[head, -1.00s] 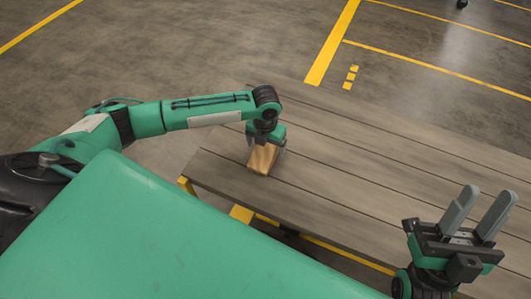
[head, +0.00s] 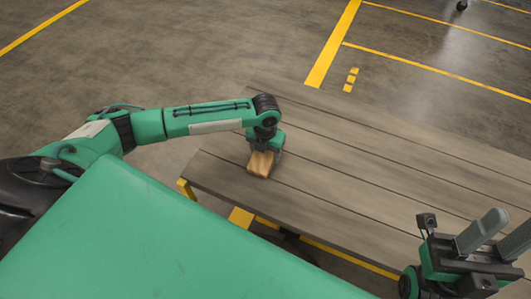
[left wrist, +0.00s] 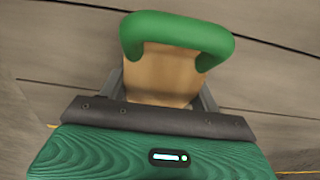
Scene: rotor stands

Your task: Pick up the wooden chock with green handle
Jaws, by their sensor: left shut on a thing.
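The wooden chock (head: 261,163) is on the grey plank table near its left end, under my left gripper (head: 264,152). In the left wrist view the chock's tan wooden body (left wrist: 162,75) sits between the two grey fingers, and its green handle (left wrist: 178,33) arches at the top of the picture. My left gripper is shut on the chock. I cannot tell whether the chock's underside touches the table. My right gripper (head: 492,238) is at the lower right, its two grey fingers apart and empty.
The plank table (head: 340,165) is otherwise bare, with free room right of the chock. Its yellow frame (head: 241,217) shows along the near edge. The concrete floor beyond has yellow lines (head: 333,45).

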